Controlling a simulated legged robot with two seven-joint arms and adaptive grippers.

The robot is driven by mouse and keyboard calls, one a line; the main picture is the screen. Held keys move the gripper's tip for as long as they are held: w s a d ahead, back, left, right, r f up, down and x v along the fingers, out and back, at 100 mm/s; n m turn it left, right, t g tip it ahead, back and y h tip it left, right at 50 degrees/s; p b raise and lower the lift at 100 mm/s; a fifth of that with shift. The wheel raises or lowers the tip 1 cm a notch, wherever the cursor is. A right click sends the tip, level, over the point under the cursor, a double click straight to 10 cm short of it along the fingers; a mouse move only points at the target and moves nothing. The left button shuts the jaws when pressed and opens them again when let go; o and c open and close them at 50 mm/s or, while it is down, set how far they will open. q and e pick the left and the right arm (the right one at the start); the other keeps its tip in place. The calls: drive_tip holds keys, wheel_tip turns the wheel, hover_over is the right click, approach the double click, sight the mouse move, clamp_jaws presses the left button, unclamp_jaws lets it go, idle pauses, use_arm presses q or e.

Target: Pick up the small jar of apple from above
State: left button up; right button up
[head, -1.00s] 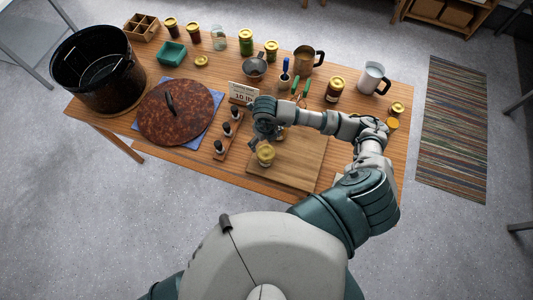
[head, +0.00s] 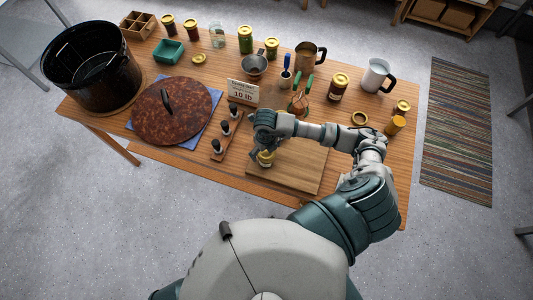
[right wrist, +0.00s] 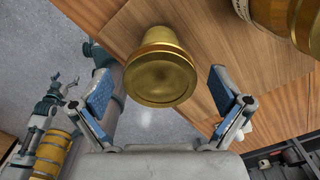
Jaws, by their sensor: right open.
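The small jar (head: 265,160) with a gold lid stands on the wooden board near the table's front edge. Its contents cannot be seen, and my right gripper partly covers it in the head view. In the right wrist view the round gold lid (right wrist: 160,75) fills the space between the fingers. My right gripper (head: 261,152) is right at the jar from above. Its two blue-padded fingers (right wrist: 161,88) are open, one on each side of the lid, with gaps between pads and lid.
The wooden board (head: 295,172) is mostly clear to the right of the jar. A rack of dark-topped tools (head: 226,133) stands close to the left. A price sign (head: 242,93) and a green-handled jar lifter (head: 299,100) stand behind. A large amber jar (right wrist: 285,18) shows in the wrist view.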

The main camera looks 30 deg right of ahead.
drive_tip(key=shift+a, duration=0.15)
drive_tip(key=c, duration=1.5)
drive_tip(key=shift+d+r+p, duration=0.3)
drive_tip(key=shift+r+p, duration=0.2)
drive_tip(key=shift+r, duration=0.3)
drive_tip(key=shift+a, duration=0.15)
drive_tip(key=shift+r, duration=0.15)
drive_tip(key=shift+r+p, duration=1.95)
drive_tip(key=shift+r, duration=0.65)
